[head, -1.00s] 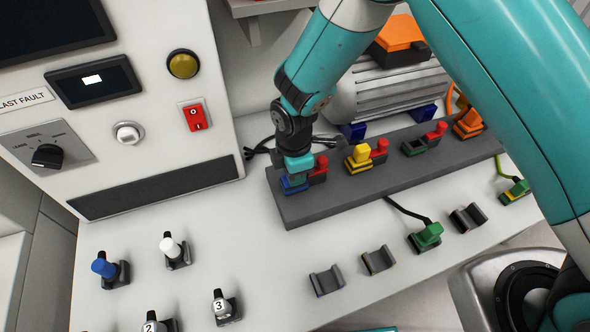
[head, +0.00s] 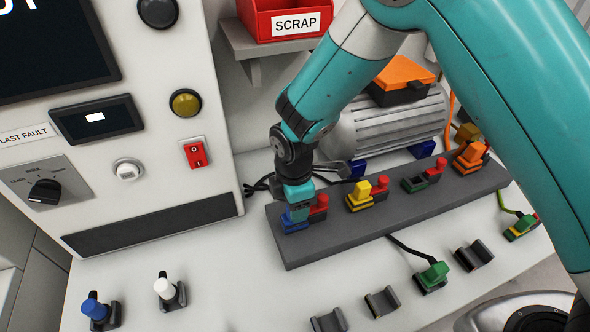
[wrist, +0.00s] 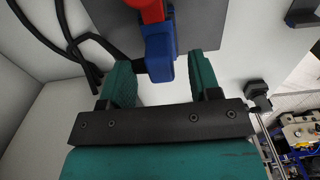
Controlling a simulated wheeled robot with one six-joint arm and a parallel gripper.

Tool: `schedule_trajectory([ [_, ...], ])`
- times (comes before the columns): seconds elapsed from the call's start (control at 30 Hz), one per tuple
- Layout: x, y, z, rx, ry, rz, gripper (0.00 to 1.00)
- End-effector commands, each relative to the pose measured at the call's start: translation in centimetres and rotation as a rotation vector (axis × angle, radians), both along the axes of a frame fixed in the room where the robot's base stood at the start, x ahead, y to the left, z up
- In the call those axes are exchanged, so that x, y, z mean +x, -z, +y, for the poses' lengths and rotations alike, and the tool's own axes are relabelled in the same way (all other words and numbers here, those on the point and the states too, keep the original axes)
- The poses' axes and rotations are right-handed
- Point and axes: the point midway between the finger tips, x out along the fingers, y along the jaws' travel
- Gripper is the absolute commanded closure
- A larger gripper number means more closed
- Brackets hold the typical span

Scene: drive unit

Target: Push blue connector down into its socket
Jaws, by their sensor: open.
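The blue connector (head: 293,224) sits at the left end of the dark grey socket strip (head: 345,232), with a red lever (head: 319,204) beside it. My gripper (head: 297,207) is directly above the blue connector, pointing down. In the wrist view the blue connector (wrist: 160,55) lies just ahead of and between the two teal fingers of my gripper (wrist: 163,76). The fingers are apart, with a gap on each side. The socket under the connector is hidden, so I cannot tell how deep it sits.
Yellow (head: 360,194) and orange (head: 470,156) connectors sit farther right along the strip. A green connector (head: 432,275) lies in front on the white bench. The control panel (head: 125,170) stands at left, and a motor (head: 390,130) behind the strip.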

Motion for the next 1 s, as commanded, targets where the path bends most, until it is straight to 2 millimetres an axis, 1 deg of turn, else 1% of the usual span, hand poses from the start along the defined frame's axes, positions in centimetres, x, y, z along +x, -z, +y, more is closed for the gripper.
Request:
schedule_trajectory([
  [0.3, 0.1, -8.0, 0.1, 0.005, 0.0, -0.006, 0.43],
  [0.4, 0.1, -10.3, 0.0, 0.003, 0.0, -0.004, 0.43],
  [0.5, 0.1, -12.2, 0.0, 0.003, 0.0, -0.004, 0.43],
  [0.6, 0.1, -13.4, 0.0, 0.001, 0.0, -0.002, 0.43],
  [0.87, 0.1, -15.5, 0.0, 0.0, 0.0, 0.0, 0.43],
  [1.0, 0.1, -17.1, 0.0, 0.0, 0.0, 0.0, 0.43],
])
